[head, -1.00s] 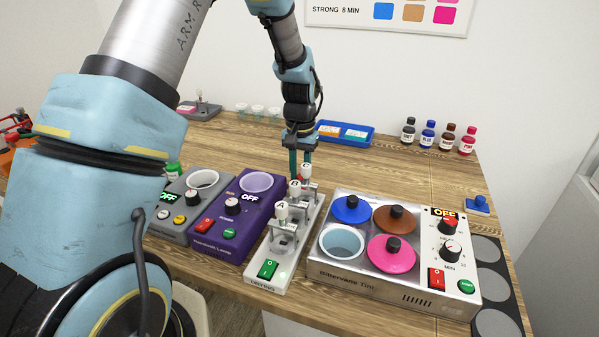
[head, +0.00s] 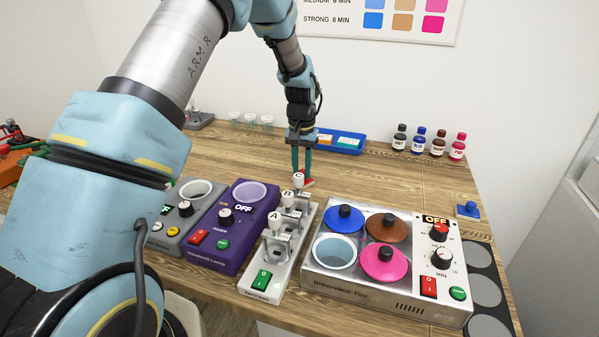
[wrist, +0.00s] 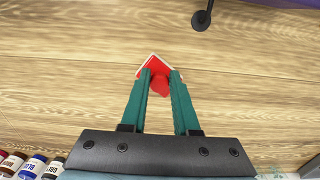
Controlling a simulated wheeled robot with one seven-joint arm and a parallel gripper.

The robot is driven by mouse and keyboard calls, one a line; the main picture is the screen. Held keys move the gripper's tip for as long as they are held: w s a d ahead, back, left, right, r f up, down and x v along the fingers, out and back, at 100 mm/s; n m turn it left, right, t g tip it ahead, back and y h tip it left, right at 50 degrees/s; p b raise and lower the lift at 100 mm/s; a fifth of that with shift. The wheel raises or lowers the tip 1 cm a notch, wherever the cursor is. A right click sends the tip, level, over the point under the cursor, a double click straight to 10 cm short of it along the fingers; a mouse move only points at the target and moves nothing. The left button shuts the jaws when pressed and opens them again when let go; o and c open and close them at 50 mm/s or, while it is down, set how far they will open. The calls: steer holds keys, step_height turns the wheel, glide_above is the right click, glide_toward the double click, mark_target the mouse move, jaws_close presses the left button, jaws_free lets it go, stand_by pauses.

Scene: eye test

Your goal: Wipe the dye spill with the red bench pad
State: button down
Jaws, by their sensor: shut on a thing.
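My gripper (head: 302,177) is shut on the red bench pad (head: 309,182), behind the rear post of the drying unit. In the wrist view, the teal fingers (wrist: 160,76) close on the pad's red knob, and the pad (wrist: 152,64) shows as a red corner with a pale edge over the wood. In the head view, the rear post partly hides the pad. I cannot tell whether the pad touches the bench. I see no dye spill in either view.
The drying unit (head: 256,292) stands in front, between the purple lamp box (head: 218,256) and the steel tint warmer (head: 375,298). Behind are a blue tray (head: 352,150) and several dye bottles (head: 438,144). A blue pad (head: 468,210) lies right. Bench (head: 400,180) right of my gripper is clear.

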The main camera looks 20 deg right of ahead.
steer(key=shift+w+d+f, duration=0.15)
steer(key=shift+w+d, duration=1.15)
steer(key=shift+w, duration=0.25)
steer(key=shift+s+d, duration=0.5)
steer(key=shift+d, duration=0.05)
steer(key=shift+s+a, duration=1.2)
steer(key=shift+s, duration=0.3)
steer(key=shift+s+a, duration=1.25)
steer(key=shift+s, duration=0.25)
steer(key=shift+s+a, duration=1.25)
steer(key=shift+s, duration=0.2)
steer(key=shift+s+r, duration=0.1)
steer(key=shift+r, duration=0.1)
steer(key=shift+w+d+p, duration=0.2)
steer(key=shift+w+d, duration=1.05)
steer(key=shift+w, duration=0.3)
steer(key=shift+w+d+p, duration=0.25)
steer(key=shift+w+d, duration=1.05)
steer(key=shift+w, duration=0.2)
steer(key=shift+w+d+p, duration=0.2)
steer(key=shift+w+d, duration=1.05)
steer(key=shift+w, duration=0.3)
step_height(320, 180, up, 6)
steer(key=p, duration=0.3)
